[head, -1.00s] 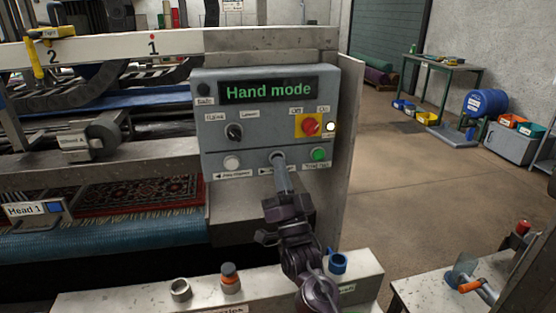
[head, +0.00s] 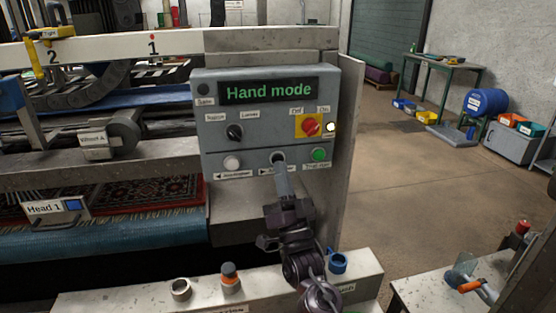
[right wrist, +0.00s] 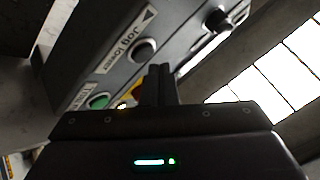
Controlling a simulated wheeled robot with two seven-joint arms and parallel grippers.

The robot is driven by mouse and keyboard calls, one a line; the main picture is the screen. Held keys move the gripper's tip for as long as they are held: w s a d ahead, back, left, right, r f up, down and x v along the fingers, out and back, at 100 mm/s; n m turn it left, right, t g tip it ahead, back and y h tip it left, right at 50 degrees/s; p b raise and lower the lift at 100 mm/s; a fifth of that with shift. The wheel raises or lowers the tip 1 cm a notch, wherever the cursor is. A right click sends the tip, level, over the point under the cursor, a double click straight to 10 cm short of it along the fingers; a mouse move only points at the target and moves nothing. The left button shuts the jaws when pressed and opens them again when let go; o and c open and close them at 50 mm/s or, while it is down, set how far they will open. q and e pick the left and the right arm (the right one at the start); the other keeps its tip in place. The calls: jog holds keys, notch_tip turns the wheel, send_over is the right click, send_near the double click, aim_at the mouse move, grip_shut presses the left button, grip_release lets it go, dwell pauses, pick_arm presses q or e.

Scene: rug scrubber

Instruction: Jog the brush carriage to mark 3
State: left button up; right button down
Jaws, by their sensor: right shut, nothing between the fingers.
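The control panel (head: 265,125) shows "Hand mode" on its display (head: 268,90). My right gripper (head: 281,166) is shut and empty, its tips just below the dark jog button (head: 278,157) in the panel's lower row. In the right wrist view the shut fingers (right wrist: 160,78) are beside a black button (right wrist: 145,50); I cannot tell if they touch. The brush carriage shows at the left, with a grey motor (head: 122,138) and a "Head 1" sign (head: 57,207). The rail (head: 110,48) bears marks 2 (head: 53,57) and 1 (head: 152,43). Mark 3 and my left gripper are out of view.
A yellow clamp (head: 40,50) sits on the rail by mark 2. A white button (head: 232,162), a green button (head: 319,154) and a red switch (head: 310,127) are near the jog button. A ledge with knobs (head: 230,280) lies below. Open floor (head: 420,190) lies to the right.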

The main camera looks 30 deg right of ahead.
jog(key=shift+s+a+p, duration=0.15)
jog(key=shift+s+a, duration=0.05)
jog(key=shift+s, duration=0.6)
jog(key=shift+s+a+p, duration=0.15)
jog(key=shift+s+a, duration=0.1)
jog(key=shift+s, duration=0.6)
jog(key=shift+s+a+p, duration=0.15)
jog(key=shift+s+a, duration=0.05)
jog(key=shift+s, duration=0.6)
